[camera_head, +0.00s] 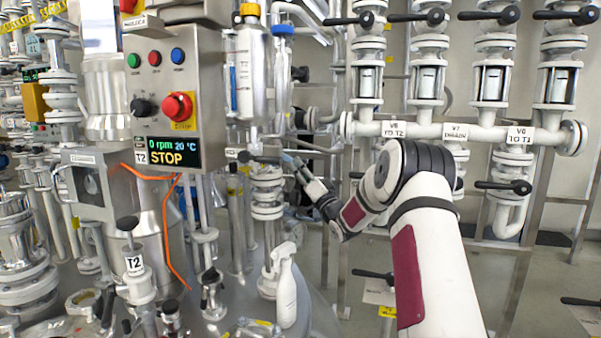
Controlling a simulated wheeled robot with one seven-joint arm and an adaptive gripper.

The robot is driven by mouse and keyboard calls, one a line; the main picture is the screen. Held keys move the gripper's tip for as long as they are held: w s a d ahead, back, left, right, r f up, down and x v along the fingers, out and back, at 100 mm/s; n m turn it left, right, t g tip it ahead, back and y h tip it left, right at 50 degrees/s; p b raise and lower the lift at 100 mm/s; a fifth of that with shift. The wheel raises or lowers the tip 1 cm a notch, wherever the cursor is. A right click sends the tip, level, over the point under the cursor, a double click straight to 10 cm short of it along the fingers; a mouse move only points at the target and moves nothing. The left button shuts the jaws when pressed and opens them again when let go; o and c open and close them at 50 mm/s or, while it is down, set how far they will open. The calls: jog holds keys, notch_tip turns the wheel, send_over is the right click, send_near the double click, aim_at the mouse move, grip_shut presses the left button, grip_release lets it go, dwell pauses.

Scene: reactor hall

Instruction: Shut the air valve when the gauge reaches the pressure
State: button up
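My gripper (289,161) is at the end of my white and dark red arm, left of the picture's middle. Its tips are close to a black valve handle (264,158) on top of a white flanged pipe stack. I cannot tell whether the tips touch the handle. The fingers are too small to show whether they are open or shut. A small white label (231,153) sits just left of the handle; its text is too small to read. I cannot make out which valve is the air valve. No pressure gauge with a readable dial shows.
A control box (165,75) hangs at the left, its display (173,151) reading 0 rpm, 20 °C, STOP. A white spray bottle (284,288) stands on the steel vessel below my gripper. A pipe manifold (450,131) with several black-handled valves fills the right. An orange cable (168,235) hangs left.

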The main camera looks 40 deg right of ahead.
jog(key=v, duration=1.2)
jog(key=shift+d+r, duration=0.1)
dwell(0.5)
